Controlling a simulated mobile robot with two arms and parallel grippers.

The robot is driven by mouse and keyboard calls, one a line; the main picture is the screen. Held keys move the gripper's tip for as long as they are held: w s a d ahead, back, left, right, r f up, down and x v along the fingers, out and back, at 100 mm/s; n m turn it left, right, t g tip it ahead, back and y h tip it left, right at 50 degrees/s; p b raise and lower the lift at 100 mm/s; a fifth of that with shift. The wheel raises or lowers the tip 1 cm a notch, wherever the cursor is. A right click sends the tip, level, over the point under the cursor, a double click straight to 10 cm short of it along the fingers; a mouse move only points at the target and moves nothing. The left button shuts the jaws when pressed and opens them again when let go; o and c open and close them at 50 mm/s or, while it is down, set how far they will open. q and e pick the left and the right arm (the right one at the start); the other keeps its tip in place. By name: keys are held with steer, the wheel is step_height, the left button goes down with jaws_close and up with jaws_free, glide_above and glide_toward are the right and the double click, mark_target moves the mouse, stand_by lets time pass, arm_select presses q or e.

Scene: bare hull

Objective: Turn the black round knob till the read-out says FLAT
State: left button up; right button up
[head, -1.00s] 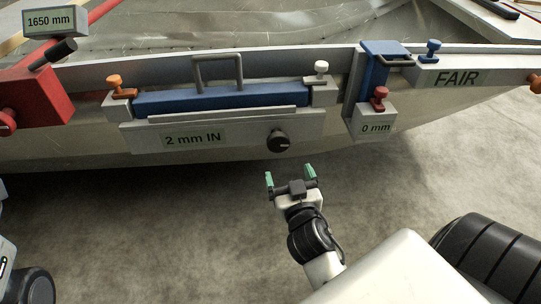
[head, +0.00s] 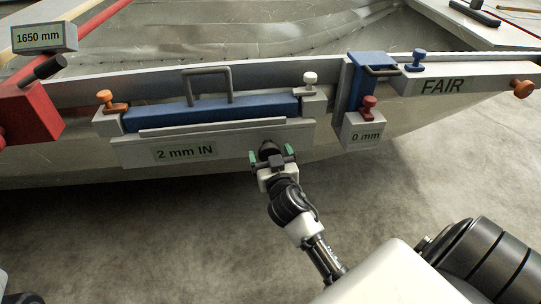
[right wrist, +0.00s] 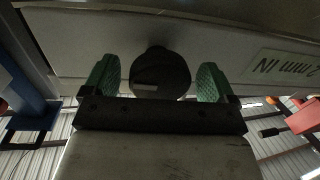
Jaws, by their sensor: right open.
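The black round knob (head: 268,147) sits on the front of a grey panel, partly hidden behind my right gripper in the head view. In the right wrist view the knob (right wrist: 160,73) shows a pale mark on its face. The read-out (head: 185,153) left of the knob says "2 mm IN"; part of it shows tilted in the right wrist view (right wrist: 285,68). My right gripper (head: 270,155) is open, with one green-padded finger on each side of the knob. In the right wrist view, gaps show between the knob and both pads. My left gripper is not in view.
A blue bar (head: 212,108) with a grey handle lies above the panel (head: 130,153), between orange and white knobs. A second read-out (head: 365,137) says "0 mm", below a red knob (head: 368,106). A red block (head: 32,115) stands at left. The floor below is clear.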

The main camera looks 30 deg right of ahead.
steer(key=c, duration=0.9)
